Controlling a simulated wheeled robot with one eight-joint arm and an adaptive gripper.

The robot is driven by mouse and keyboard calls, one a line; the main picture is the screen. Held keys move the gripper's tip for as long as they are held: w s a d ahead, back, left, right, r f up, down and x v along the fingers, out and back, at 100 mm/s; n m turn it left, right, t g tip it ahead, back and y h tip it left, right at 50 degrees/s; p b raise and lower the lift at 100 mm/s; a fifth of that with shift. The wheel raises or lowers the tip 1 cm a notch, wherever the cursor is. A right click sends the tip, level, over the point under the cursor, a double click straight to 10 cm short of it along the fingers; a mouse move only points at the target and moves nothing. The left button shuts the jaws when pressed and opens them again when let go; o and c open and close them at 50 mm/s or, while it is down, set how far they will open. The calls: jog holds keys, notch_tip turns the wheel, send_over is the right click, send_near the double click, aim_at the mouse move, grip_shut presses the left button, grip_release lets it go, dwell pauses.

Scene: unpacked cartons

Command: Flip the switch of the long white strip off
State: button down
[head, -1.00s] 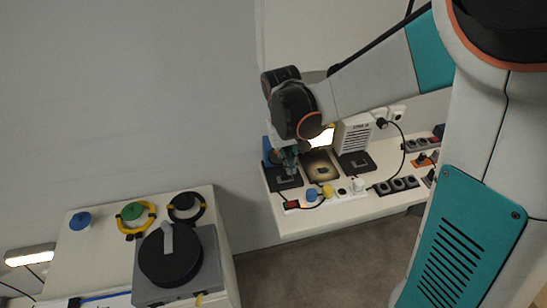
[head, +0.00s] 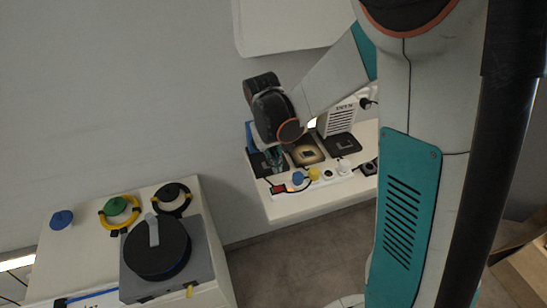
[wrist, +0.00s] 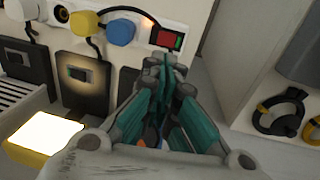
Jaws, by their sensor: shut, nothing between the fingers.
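The long white strip (head: 312,182) lies along the front of the white shelf. Its red switch (head: 278,188) is at the left end in the head view. In the wrist view the switch (wrist: 170,39) shows red with a green part, at the right end of the strip (wrist: 148,22). A blue plug (wrist: 121,31) and a yellow plug (wrist: 84,22) sit in the strip beside it. My gripper (wrist: 166,62) is shut and empty, its fingertips just below the switch in the wrist view. I cannot tell whether they touch it. In the head view my arm partly covers the gripper (head: 277,160).
Dark square plates (head: 343,143) lie behind the strip, with a white vented box (head: 337,117) beyond. A lit lamp (wrist: 45,137) is near my gripper. A second cabinet (head: 85,240) at left carries a cable reel (head: 157,250) and coiled cables. Floor shows between.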

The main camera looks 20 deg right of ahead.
aim_at(275, 187)
jog(key=f+b, duration=0.1)
jog(key=f, duration=0.1)
jog(key=f+b, duration=0.1)
jog(key=f, duration=0.2)
jog(key=d+f+b, duration=0.1)
jog(key=f, duration=0.2)
jog(key=shift+d+f+b, duration=0.15)
jog(key=shift+f+b, duration=0.2)
jog(key=shift+f, duration=0.05)
jog(key=shift+s, duration=0.1)
jog(key=shift+a, duration=0.8)
jog(key=shift+r, duration=0.1)
